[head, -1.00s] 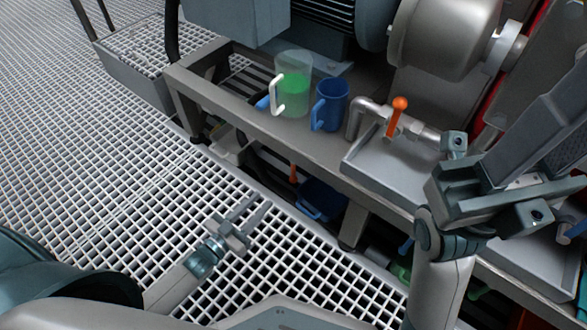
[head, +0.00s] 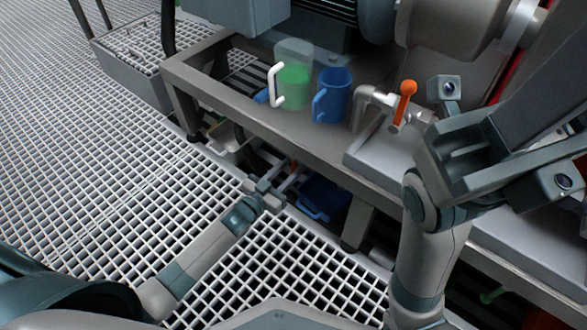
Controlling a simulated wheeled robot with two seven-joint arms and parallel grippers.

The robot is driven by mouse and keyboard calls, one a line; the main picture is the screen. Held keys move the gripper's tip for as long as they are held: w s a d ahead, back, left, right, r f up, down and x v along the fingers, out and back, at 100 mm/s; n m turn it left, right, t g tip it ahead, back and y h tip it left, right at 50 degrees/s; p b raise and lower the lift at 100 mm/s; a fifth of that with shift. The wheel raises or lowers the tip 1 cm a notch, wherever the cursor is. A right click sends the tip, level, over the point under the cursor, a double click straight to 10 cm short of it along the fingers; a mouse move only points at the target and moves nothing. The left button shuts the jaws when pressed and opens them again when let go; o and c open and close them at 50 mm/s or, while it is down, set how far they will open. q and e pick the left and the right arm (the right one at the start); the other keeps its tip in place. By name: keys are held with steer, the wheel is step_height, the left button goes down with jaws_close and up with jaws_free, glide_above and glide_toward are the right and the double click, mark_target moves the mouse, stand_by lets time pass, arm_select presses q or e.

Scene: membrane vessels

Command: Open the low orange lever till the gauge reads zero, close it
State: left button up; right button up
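The low orange lever (head: 293,167) is under the bench frame, partly hidden by my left gripper. My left gripper (head: 284,180) reaches in from the lower left, with its fingers apart at the lever. Whether they touch it I cannot tell. A second orange lever (head: 407,90) stands upright on a metal pipe above the bench tray. My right gripper (head: 500,145) is raised at the right, close to the camera, and its finger gap is not clear. No gauge face is readable.
A clear jug with green liquid (head: 294,80) and a blue jug (head: 333,95) stand on the bench (head: 250,112). A blue container (head: 322,197) sits under the bench near the low lever. A grey tray (head: 375,160) lies at the right.

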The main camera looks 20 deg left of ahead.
arm_select(q)
steer(key=shift+w+d, duration=0.25)
steer(key=shift+w, duration=0.35)
steer(key=shift+c, duration=0.2)
jaws_close()
steer(key=shift+r, duration=0.1)
